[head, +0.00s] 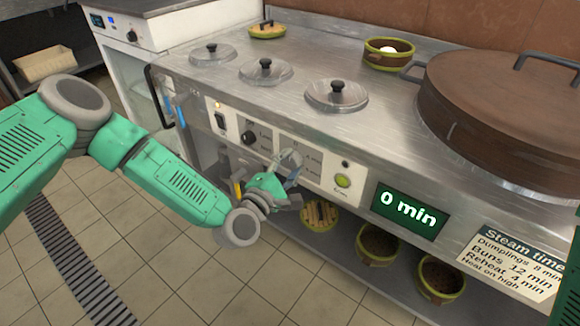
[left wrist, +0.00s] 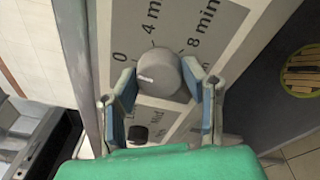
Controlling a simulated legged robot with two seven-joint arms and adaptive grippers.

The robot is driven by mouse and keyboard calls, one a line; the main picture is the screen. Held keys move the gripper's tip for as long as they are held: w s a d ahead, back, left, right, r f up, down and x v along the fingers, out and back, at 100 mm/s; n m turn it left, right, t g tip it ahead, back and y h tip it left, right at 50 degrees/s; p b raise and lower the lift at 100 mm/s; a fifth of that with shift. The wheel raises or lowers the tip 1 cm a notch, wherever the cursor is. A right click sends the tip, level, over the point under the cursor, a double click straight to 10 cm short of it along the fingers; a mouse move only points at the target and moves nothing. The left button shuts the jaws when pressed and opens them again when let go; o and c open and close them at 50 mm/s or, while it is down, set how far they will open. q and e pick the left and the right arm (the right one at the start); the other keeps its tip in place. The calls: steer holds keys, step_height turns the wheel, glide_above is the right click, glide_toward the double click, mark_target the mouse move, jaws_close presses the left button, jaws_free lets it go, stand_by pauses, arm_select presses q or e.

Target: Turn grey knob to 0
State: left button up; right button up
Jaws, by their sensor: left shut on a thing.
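The grey knob (left wrist: 165,74) stands out from a light dial plate marked 0, 4 min and 8 min in the left wrist view. A short white mark shows on the left part of its face, below the 0 label. My left gripper (left wrist: 166,88) is shut on the knob, one finger on each side. In the head view my left gripper (head: 284,172) is at the stove's front panel and mostly hides the knob. The display (head: 409,212) reads 0 min. My right gripper is not in view.
A large brown lidded pot (head: 490,120) stands on the counter. Several baskets sit on the shelf below. The tiled floor in front is clear.

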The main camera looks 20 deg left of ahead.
arm_select(q)
steer(key=shift+s+f+n, duration=0.25)
steer(key=shift+f+n, duration=0.2)
steer(key=shift+n, duration=0.05)
steer(key=o, duration=1.2)
steer(key=shift+c, duration=0.2)
steer(key=shift+w+r, duration=0.15)
steer(key=shift+r, duration=0.05)
steer(key=v, duration=1.2)
steer(key=shift+a+r, duration=0.1)
